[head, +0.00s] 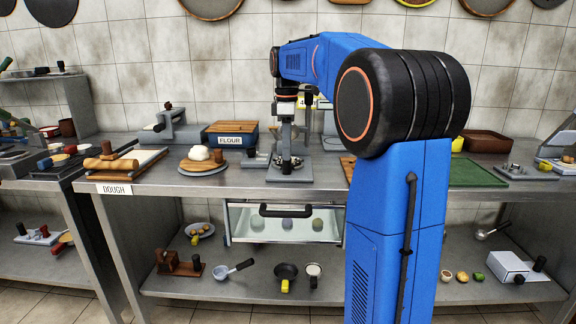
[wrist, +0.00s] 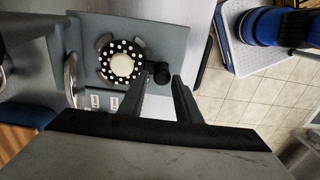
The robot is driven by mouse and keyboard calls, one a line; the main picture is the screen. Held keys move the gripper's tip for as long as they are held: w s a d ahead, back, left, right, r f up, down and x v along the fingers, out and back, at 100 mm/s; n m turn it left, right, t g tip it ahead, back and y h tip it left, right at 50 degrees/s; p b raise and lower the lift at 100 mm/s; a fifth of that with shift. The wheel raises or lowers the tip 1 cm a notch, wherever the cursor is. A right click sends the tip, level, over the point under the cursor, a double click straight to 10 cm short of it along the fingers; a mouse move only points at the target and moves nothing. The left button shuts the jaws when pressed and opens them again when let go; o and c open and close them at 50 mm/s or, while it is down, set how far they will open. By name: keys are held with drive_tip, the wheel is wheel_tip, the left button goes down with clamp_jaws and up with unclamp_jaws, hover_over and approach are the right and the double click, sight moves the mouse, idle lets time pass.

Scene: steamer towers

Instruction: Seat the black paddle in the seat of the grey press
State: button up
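The grey press (head: 290,172) stands on the steel counter under my arm in the head view. In the wrist view its flat grey plate (wrist: 165,35) carries a curved grey seat (wrist: 103,42). A round black piece with white dots and a cream centre, apparently the paddle (wrist: 122,64), lies within the seat's curved parts. A black knob (wrist: 161,73) is at its right side. My gripper (wrist: 163,80) has its two fingers apart, with the knob at or between their tips; contact is unclear. In the head view my gripper is small and partly lost against the press.
A round board with dough (head: 198,160) and a grey block (head: 256,160) are left of the press. The flour box (head: 232,134) is behind. A green mat (head: 474,172) lies to the right, beyond my arm. A glass-fronted drawer (head: 286,224) hangs below the counter edge.

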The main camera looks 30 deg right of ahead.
drive_tip(key=shift+w+d+r, duration=0.1)
drive_tip(key=shift+w+r, duration=0.05)
drive_tip(key=shift+r, duration=0.65)
drive_tip(key=shift+w+d+r, duration=0.1)
drive_tip(key=shift+r, duration=0.65)
drive_tip(key=o, duration=0.5)
drive_tip(key=shift+o, duration=0.2)
